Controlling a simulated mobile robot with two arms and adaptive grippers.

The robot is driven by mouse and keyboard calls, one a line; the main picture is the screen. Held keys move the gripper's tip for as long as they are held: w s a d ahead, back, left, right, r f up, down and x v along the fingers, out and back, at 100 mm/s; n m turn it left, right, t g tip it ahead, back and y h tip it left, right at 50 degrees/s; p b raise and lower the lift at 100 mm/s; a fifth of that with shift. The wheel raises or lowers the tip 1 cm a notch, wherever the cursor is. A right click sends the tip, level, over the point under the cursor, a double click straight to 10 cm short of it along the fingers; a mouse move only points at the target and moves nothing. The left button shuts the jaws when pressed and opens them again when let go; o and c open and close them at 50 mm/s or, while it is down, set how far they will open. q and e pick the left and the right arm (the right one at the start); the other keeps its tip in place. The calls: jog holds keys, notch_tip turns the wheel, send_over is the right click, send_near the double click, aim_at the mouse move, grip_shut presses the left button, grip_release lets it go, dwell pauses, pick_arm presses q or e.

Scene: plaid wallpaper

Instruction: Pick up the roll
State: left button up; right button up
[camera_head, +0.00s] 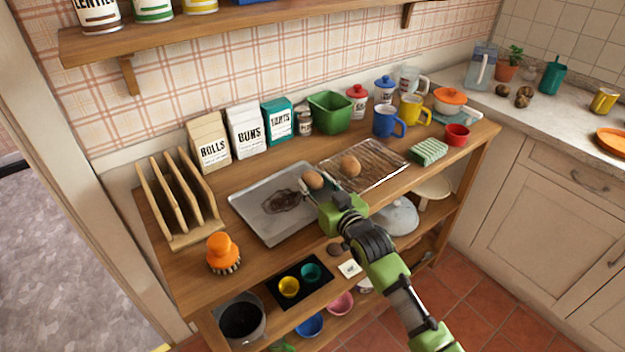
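A brown roll (313,179) is at the fingertips of my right gripper (318,188), at the right edge of the grey baking tray (258,216). The gripper reaches in from the lower right and hides part of the roll and the tray edge. I cannot tell whether its fingers are closed on the roll or only beside it. A second brown roll (350,165) lies on the wire cooling rack (385,160), just right of the gripper. The tray has a dark stain in its middle. My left gripper is out of view.
A wooden toast rack (180,205) and an orange brush (223,252) stand at the left. Cartons, a green bin (329,112), jars and mugs line the back. A green sponge (429,151) and a red cup (457,135) are at the right. A shelf (250,18) hangs above.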

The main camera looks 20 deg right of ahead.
jog(key=c, duration=0.7)
jog(key=shift+r, duration=0.15)
